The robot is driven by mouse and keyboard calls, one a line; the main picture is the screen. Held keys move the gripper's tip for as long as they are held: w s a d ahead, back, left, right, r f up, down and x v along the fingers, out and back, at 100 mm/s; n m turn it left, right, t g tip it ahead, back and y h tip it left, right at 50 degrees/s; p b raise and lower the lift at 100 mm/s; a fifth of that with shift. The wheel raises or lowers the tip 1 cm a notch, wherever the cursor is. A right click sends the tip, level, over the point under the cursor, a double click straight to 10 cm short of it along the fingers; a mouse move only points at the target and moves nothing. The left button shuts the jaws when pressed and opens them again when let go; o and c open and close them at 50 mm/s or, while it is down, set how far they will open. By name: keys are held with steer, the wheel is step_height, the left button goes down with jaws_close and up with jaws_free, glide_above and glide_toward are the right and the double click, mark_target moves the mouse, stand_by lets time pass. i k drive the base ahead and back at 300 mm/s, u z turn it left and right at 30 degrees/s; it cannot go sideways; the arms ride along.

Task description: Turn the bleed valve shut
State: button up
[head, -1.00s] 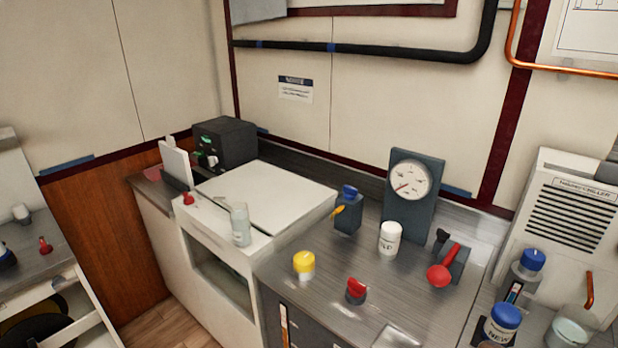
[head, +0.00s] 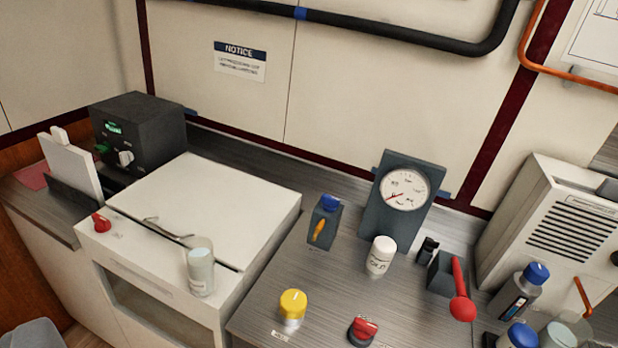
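No readable label marks the bleed valve, so I cannot tell which control it is. A red knob on a dark round base (head: 362,331) sits at the bottom edge of the grey counter. A dark block with a red ball-ended lever (head: 459,290) is to the right. Another red knob (head: 101,222) is on the white cabinet at left. A round dial gauge (head: 405,190) stands upright on a grey panel behind the counter. My gripper is not in view.
A yellow-capped jar (head: 292,308) and a white-capped jar (head: 380,257) stand on the counter. A clear jar (head: 200,268) is on the white cabinet's front edge. Blue-capped bottles (head: 522,288) crowd the right. A black box (head: 138,132) stands at back left.

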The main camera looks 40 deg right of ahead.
mark_target(330, 203)
steer(key=z, duration=0.45)
steer(key=i, duration=0.9)
steer(key=z, duration=0.8)
